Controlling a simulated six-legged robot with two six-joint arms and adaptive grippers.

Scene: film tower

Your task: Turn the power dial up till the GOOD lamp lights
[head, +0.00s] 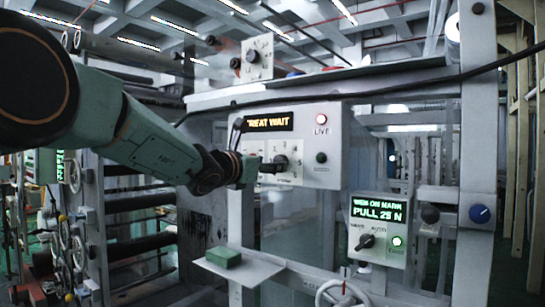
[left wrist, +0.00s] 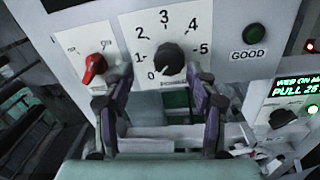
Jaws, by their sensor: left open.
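The power dial (left wrist: 170,60) is a round black knob on a pale panel with a 0 to 5 scale. A small pale mark on it seems to sit at the lower left, near 0. The GOOD lamp (left wrist: 256,34) is dark green and looks unlit; it also shows in the head view (head: 321,157). My left gripper (left wrist: 159,77) is open, its fingers apart below and either side of the dial, with nothing between them. In the head view the left gripper (head: 268,167) is at the panel and partly covers the dial (head: 281,161). My right gripper is out of view.
A red switch knob (left wrist: 95,67) is left of the dial. A second box (head: 378,230) shows PULL with a lit green lamp. A green block (head: 223,257) lies on a shelf below.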

